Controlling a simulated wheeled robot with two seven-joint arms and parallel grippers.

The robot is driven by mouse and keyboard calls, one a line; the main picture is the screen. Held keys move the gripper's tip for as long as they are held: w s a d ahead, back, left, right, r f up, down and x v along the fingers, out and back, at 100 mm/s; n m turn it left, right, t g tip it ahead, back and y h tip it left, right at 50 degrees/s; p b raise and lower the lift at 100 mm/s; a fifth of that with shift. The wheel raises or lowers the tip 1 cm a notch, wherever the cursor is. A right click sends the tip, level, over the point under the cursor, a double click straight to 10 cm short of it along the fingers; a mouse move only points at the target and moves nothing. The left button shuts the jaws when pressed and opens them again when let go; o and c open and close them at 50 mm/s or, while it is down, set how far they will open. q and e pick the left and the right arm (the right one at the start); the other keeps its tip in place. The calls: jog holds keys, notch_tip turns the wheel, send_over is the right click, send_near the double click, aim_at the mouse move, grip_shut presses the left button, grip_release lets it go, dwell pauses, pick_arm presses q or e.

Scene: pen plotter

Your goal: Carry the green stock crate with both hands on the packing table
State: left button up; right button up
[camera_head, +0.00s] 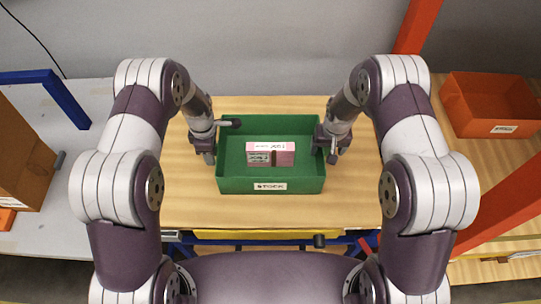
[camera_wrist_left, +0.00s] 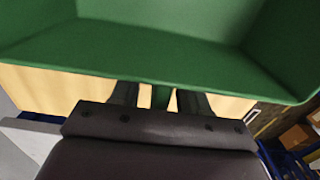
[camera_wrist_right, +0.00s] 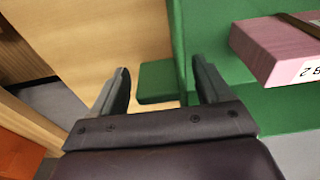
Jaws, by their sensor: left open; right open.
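The green stock crate (camera_head: 305,186) sits on the wooden packing table (camera_head: 350,208), its "STOCK" label facing the front. A pink box (camera_head: 286,152) with a dark band lies inside it. My left gripper (camera_head: 222,138) is at the crate's left side, open; the left wrist view shows a green piece between its fingers (camera_wrist_left: 158,95), below the crate's rim. My right gripper (camera_head: 324,142) is at the right side, open; in the right wrist view a green handle tab (camera_wrist_right: 158,80) lies at the gap between its fingers (camera_wrist_right: 162,85). I cannot tell whether the fingers touch the green pieces.
An orange crate (camera_head: 487,108) stands on a wooden surface at the right, beyond an orange-red post (camera_head: 505,198). A cardboard box (camera_head: 22,150) and a blue bar (camera_head: 62,98) are at the left. The table in front of the crate is clear.

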pick_arm(q)
jog(key=shift+f, duration=0.2)
pick_arm(e)
jog(key=shift+f, duration=0.2)
pick_arm(q)
jog(key=shift+c, duration=0.3)
pick_arm(e)
jog(key=shift+c, duration=0.3)
